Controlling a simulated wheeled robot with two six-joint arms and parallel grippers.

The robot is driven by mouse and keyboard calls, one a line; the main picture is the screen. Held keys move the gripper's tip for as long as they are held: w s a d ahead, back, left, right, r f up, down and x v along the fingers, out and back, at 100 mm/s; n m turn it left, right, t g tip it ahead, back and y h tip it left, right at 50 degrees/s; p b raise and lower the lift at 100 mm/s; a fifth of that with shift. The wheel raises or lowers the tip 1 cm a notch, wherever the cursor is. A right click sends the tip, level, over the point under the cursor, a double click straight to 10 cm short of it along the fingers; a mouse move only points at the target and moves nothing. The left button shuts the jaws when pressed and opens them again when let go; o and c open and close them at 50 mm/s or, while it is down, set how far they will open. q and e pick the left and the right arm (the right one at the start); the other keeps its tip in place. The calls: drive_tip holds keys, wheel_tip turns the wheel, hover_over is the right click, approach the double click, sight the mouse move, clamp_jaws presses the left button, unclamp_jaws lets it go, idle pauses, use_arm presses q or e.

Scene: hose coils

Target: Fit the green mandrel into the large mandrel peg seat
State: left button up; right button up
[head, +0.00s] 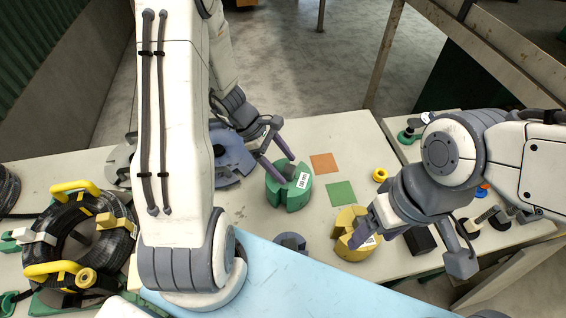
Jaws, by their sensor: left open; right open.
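The green mandrel (289,196) stands on the pale table, a slotted round block with a white label. My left gripper (283,170) is open at its top, with its purple fingers over the mandrel's upper left part; contact cannot be told. The yellow mandrel (345,247) stands to the right and nearer. My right gripper (368,236) is open at its right side, partly covering it. A blue-grey round fixture (236,160) sits left of the green mandrel, partly hidden by my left arm. I cannot tell whether it is the large mandrel peg seat.
A black hose coil (112,251) with yellow clamps lies at the left. A small blue-grey part (290,242) sits near the table's front. An orange square (324,163) and a green square (341,192) mark bare table. A yellow ring (379,175) and black block (420,241) lie right.

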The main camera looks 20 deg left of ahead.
use_arm(q)
drive_tip(key=shift+a+r, duration=0.1)
drive_tip(key=shift+r, duration=0.1)
idle(0.5)
drive_tip(key=shift+p+v, duration=2)
drive_tip(key=shift+v, duration=0.1)
drive_tip(key=b+v, duration=0.1)
drive_tip(key=v, duration=0.9)
drive_tip(key=shift+b, duration=0.3)
drive_tip(key=shift+a+r, duration=0.1)
drive_tip(key=shift+a, duration=0.05)
